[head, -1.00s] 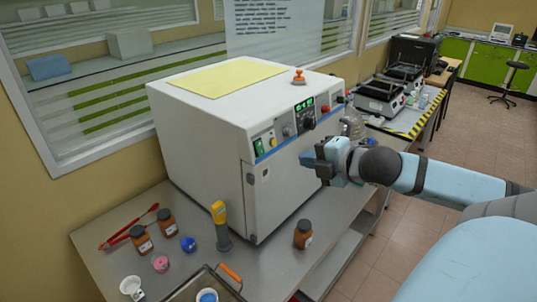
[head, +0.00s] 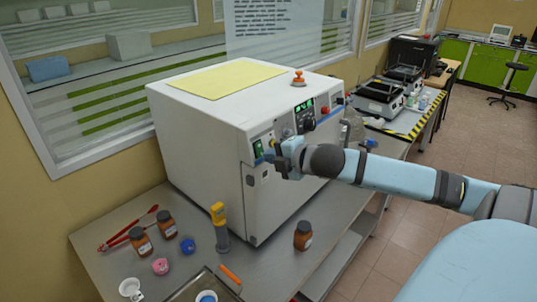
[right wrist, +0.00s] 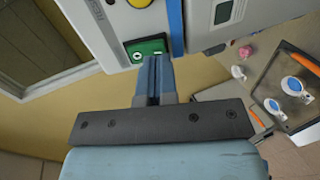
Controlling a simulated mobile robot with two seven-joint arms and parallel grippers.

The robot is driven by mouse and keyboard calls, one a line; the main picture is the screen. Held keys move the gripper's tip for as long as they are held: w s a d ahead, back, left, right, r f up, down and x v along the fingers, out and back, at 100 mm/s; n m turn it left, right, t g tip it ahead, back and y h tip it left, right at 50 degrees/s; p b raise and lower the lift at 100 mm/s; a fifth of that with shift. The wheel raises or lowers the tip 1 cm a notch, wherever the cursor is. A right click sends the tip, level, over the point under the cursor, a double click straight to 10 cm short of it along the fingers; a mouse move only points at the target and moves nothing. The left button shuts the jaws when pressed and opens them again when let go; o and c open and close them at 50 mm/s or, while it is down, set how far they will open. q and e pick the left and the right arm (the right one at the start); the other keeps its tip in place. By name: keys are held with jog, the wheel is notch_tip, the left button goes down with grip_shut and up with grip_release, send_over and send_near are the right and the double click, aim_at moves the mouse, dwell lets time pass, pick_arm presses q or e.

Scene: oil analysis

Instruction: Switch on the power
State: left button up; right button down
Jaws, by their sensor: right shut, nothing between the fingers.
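The white oven-like machine (head: 215,150) stands on the metal bench. Its power switch, a green rocker with white marks (head: 258,148), is at the left end of the front panel. The green switch also shows close up in the right wrist view (right wrist: 147,48). My right gripper (head: 273,157) is shut and empty, with its fingertips right in front of the switch. In the right wrist view the closed fingers (right wrist: 153,62) point at the switch's lower edge. I cannot tell whether they touch it. My left gripper is not in view.
Brown bottles (head: 303,235), a yellow-and-grey handheld tool (head: 220,227), red tongs (head: 130,228) and a tray (head: 190,286) lie on the bench.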

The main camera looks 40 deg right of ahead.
jog(key=shift+w+a+f, duration=0.1)
jog(key=shift+w+f, duration=0.15)
jog(key=shift+w, duration=0.45)
jog(key=shift+w+t+b, duration=0.1)
jog(key=shift+t+b, duration=0.2)
